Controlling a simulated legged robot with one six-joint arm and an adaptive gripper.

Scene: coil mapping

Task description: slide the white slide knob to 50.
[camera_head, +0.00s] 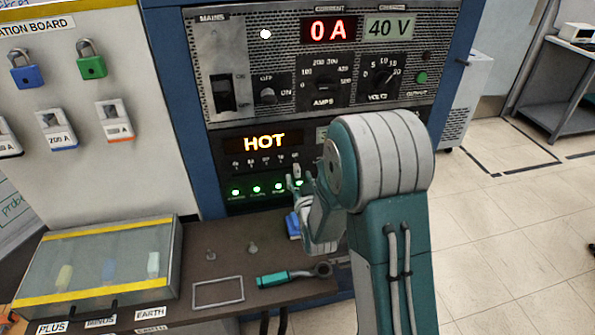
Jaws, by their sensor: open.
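The white slide knob (297,170) is a small pale piece on the black panel (240,178) under the lit HOT display (265,143). A row of small scale marks runs to its left, too small to read surely. My gripper (299,184) is open just below the knob, with its fingers toward the panel. I cannot tell whether a finger touches the knob. My arm hides the right part of this panel, so the knob's scale value cannot be read.
Green lights (257,189) sit low on the panel. Above are the red 0 A display (328,30), the 40 V display (390,27) and dials.

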